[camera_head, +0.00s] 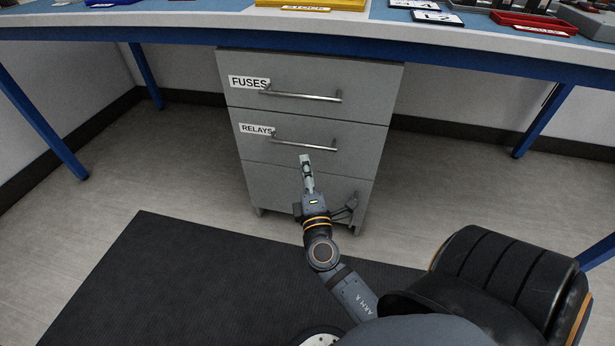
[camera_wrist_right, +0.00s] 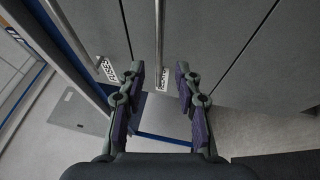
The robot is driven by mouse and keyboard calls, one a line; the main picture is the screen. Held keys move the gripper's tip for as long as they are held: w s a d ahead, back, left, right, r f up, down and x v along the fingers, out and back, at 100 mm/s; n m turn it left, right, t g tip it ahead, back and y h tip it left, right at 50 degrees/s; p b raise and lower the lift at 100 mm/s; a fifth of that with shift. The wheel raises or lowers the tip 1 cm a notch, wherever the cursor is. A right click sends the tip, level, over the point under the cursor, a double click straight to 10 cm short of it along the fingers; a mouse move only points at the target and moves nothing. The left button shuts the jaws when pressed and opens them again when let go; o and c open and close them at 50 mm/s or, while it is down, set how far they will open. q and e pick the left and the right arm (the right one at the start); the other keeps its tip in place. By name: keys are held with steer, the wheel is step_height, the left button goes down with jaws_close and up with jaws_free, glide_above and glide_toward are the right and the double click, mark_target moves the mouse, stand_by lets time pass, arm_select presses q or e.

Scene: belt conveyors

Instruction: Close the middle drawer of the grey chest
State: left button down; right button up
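The grey chest (camera_head: 226,72) stands under the table with three stacked drawers. The middle drawer (camera_head: 350,136) is labelled RELAYS and has a bar handle (camera_head: 306,145). Its front looks flush with the drawers above and below, with no clear gap. My right gripper (camera_head: 306,161) is just in front of the middle drawer, below its handle. In the right wrist view the gripper (camera_wrist_right: 159,77) is open and empty, with its two fingers apart. The middle drawer's handle (camera_wrist_right: 159,38) shows beyond the space between the fingertips; I see no contact. My left gripper is out of view.
The top drawer (camera_head: 365,88), labelled FUSES, looks shut, as does the unlabelled bottom drawer (camera_head: 270,187). The blue-edged table (camera_head: 460,48) overhangs the chest and carries several trays. A dark mat (camera_head: 180,270) lies on the floor. Floor on both sides of the chest is clear.

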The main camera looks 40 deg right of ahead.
steer(key=shift+v, duration=1.65)
